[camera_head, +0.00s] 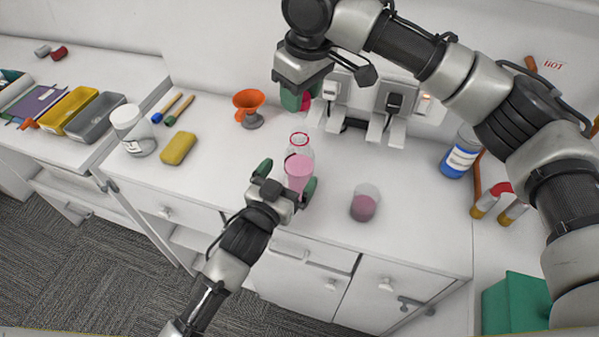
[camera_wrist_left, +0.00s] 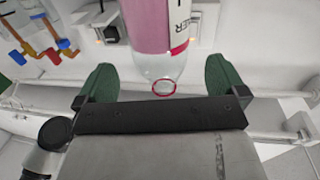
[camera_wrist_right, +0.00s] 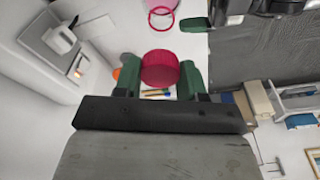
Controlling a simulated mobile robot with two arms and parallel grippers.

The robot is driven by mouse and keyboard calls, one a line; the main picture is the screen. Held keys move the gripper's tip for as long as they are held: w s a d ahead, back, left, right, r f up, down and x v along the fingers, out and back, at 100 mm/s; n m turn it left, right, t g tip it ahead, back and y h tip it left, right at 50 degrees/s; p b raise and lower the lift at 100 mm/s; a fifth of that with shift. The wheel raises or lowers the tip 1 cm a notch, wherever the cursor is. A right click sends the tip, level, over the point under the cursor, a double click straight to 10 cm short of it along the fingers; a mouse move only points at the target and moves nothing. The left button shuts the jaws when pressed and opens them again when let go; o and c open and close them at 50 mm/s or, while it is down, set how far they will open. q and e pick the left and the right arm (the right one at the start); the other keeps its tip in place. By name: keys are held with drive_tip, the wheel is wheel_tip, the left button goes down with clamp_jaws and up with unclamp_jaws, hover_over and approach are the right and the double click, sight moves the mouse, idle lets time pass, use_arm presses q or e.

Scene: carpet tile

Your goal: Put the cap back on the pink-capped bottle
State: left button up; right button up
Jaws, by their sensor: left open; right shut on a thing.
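The bottle (camera_head: 299,176) stands upright on the white counter, with pink liquid and an open, red-ringed mouth. In the left wrist view the bottle (camera_wrist_left: 158,35) shows upside down. My left gripper (camera_head: 286,179) is open, with its green fingers on either side of the bottle; whether either touches it I cannot tell. My right gripper (camera_head: 299,100) is shut on the pink-red cap (camera_head: 305,102) and holds it above and behind the bottle's mouth, apart from it. In the right wrist view the cap (camera_wrist_right: 160,68) sits between the green fingers, and the mouth's ring shows beyond it.
A beaker of pink liquid (camera_head: 364,205) stands right of the bottle. An orange funnel (camera_head: 249,101), a yellow sponge (camera_head: 179,148) and a white jar (camera_head: 129,122) are to the left. A blue-labelled bottle (camera_head: 460,156) is at right. Wall switches (camera_head: 394,103) are behind my right gripper.

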sight(299, 161)
use_arm(q)
drive_tip(key=shift+x, duration=2.6)
drive_tip(key=shift+c, duration=0.3)
drive_tip(key=c, duration=1.3)
use_arm(e)
drive_tip(key=shift+f, duration=2.45)
drive_tip(key=shift+f, duration=0.1)
drive_tip(key=shift+f, duration=0.8)
drive_tip(key=shift+f, duration=0.55)
